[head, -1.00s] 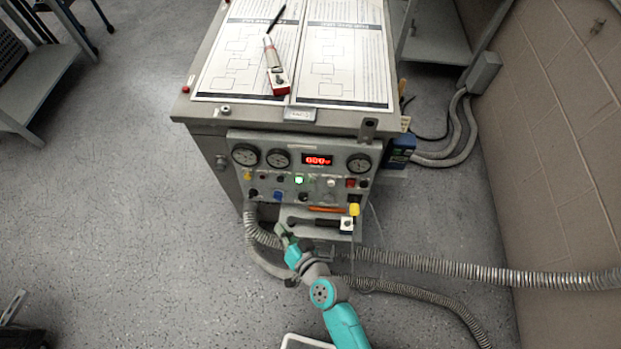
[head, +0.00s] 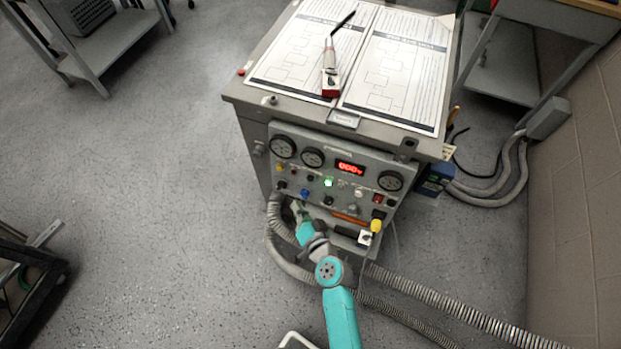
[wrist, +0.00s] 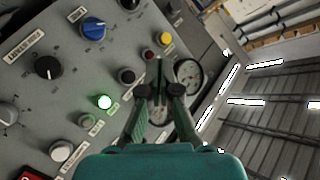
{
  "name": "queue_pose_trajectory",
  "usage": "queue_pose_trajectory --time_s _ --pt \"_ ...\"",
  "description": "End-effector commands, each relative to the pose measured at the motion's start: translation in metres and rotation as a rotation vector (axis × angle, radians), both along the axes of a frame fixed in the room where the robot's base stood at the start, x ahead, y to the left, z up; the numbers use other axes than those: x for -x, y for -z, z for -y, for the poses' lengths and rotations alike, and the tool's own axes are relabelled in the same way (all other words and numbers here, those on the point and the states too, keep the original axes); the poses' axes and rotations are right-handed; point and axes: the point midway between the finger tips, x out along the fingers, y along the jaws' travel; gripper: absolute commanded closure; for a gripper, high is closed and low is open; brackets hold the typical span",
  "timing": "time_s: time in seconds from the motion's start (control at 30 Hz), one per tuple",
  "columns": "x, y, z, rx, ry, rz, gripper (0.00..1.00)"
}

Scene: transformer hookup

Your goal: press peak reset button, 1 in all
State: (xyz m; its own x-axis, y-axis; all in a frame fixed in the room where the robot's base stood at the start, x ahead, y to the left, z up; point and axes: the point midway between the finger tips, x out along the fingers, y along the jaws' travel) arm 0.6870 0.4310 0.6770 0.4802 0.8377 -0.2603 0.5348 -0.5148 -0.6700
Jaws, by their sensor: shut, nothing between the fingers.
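The control panel (head: 325,197) is the front of a grey cabinet. Its row holds a yellow button (wrist: 165,39), a red button (wrist: 150,54), a black button (wrist: 127,76), a lit green button (wrist: 104,102) and a whitish button (wrist: 62,150). The labels are too small to read, so I cannot tell which is peak reset. My gripper (head: 300,208) is in front of the panel's lower left. In the wrist view my gripper (wrist: 160,65) is shut and empty, its tips overlapping the area between the black button and a gauge (wrist: 188,72). Contact is not visible.
A blue knob (wrist: 93,28) and a black knob (wrist: 48,67) stick out below the button row. A yellow-topped part (head: 376,225) juts out at the panel's lower right. Ribbed hoses (head: 440,305) run along the floor. Papers and a tool (head: 330,82) lie on the cabinet top.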

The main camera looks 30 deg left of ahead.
Motion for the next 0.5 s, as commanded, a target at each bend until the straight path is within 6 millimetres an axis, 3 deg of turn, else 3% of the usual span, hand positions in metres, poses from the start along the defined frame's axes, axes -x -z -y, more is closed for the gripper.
queue_pose_trajectory --time_s 0.5 --pt "-0.060 0.010 -0.014 -0.001 0.001 0.000 1.00"
